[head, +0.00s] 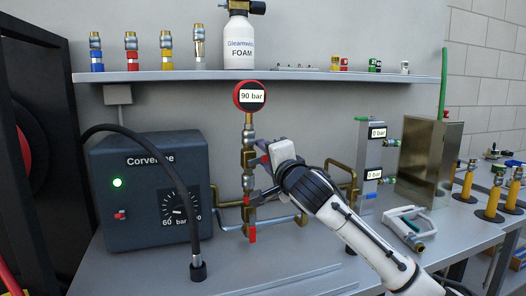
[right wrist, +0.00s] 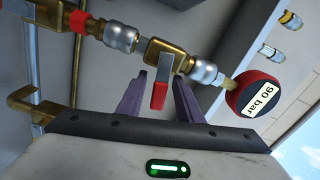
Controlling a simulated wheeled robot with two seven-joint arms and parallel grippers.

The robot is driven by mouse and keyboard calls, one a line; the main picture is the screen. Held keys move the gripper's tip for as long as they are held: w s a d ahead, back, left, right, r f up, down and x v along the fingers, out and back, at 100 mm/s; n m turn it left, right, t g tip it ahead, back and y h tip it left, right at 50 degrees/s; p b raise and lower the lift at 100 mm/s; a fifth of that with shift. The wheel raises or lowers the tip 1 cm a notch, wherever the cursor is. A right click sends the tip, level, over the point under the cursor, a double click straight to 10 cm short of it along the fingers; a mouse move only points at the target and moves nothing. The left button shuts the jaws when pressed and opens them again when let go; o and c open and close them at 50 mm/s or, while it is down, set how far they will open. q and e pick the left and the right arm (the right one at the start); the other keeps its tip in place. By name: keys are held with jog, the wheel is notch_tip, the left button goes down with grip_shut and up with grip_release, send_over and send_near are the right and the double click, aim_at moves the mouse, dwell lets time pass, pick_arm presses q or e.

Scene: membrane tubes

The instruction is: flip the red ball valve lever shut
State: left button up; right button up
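The red ball valve lever (right wrist: 159,95) sits on a brass valve (right wrist: 161,55) in the upright pipe below the round 90 bar gauge (right wrist: 254,94). In the head view the gauge (head: 250,97) is above the valve (head: 248,158), and my right gripper (head: 266,154) reaches it from the right, hiding most of the lever. In the right wrist view my right gripper (right wrist: 160,102) is open, with one purple finger on each side of the lever. Gaps show between the lever and both fingers. My left gripper is not in view.
A dark Corventine-type box (head: 150,190) with a dial and a black hose (head: 180,180) stands left of the pipe. Right are a 0 bar gauge block (head: 371,160), a metal box (head: 430,158) and a white-green tool (head: 405,226). A shelf (head: 190,75) with fittings runs above.

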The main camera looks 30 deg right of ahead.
jog(key=shift+w+d, duration=0.15)
jog(key=shift+w, duration=0.55)
grip_shut()
pick_arm(q)
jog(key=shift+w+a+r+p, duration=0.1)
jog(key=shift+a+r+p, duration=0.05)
jog(key=shift+p, duration=0.2)
pick_arm(e)
jog(key=shift+f+m, duration=0.2)
jog(key=shift+m, duration=0.55)
jog(key=shift+f+m, duration=0.2)
jog(key=shift+m, duration=0.55)
grip_release()
jog(key=shift+f, duration=0.1)
